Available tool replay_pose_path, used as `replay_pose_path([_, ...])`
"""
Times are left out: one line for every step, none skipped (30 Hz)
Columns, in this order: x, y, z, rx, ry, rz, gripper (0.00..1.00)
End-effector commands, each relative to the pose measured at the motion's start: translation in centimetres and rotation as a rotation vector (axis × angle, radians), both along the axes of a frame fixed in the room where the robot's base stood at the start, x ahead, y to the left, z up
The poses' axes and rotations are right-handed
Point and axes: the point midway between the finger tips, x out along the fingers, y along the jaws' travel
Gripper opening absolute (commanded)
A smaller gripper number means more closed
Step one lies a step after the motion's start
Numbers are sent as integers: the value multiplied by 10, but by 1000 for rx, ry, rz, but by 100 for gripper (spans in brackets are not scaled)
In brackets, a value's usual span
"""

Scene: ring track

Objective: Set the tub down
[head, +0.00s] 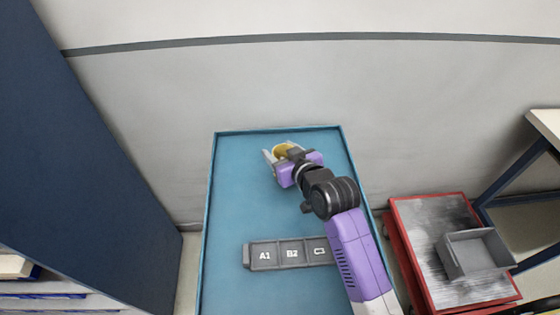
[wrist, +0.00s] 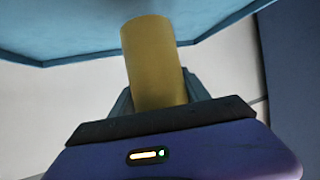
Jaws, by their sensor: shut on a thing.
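The yellow tub (head: 283,150) is a plain cylinder held between the fingers of my gripper (head: 280,154), over the far part of the blue table (head: 235,190). In the wrist view the tub (wrist: 153,62) stands out from between the two fingers, and its far end overlaps the blue surface (wrist: 80,25). My gripper is shut on it. The fingers and the purple gripper body hide part of the tub. I cannot tell whether the tub touches the table.
A grey holder (head: 290,253) marked A1, B2 and C3 lies on the near part of the table. The table has a raised rim, with the wall (head: 150,120) behind. A red cart (head: 410,250) with a grey bin (head: 475,255) stands right; a dark blue cabinet (head: 80,140) stands left.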

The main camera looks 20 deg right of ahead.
Motion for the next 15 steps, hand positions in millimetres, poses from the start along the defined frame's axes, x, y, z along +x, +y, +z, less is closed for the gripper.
replay_pose_path([0, 0, -5, 0, 2, 0, 3])
replay_pose_path([0, 0, -9, 0, 2, 0, 3])
replay_pose_path([-1, 0, -15, 1, 3, 0, 3])
replay_pose_path([-1, 0, -20, 1, 3, 0, 3])
replay_pose_path([0, 0, -24, 2, 2, 0, 3])
replay_pose_path([0, 0, -30, 2, 3, 0, 3])
replay_pose_path([0, 0, -33, 2, 1, 0, 3])
replay_pose_path([0, 0, -36, 1, 2, 1, 3])
replay_pose_path([0, 0, -39, 1, 1, 0, 3])
replay_pose_path([0, 0, -41, 0, 0, 0, 3])
replay_pose_path([0, 0, -41, 0, -1, 0, 3])
replay_pose_path([0, 0, -42, 0, -1, 0, 3])
replay_pose_path([0, 0, -42, 0, -1, 0, 3])
replay_pose_path([0, 0, -41, 0, -1, 0, 3])
replay_pose_path([0, 0, -41, 0, -1, 0, 3])
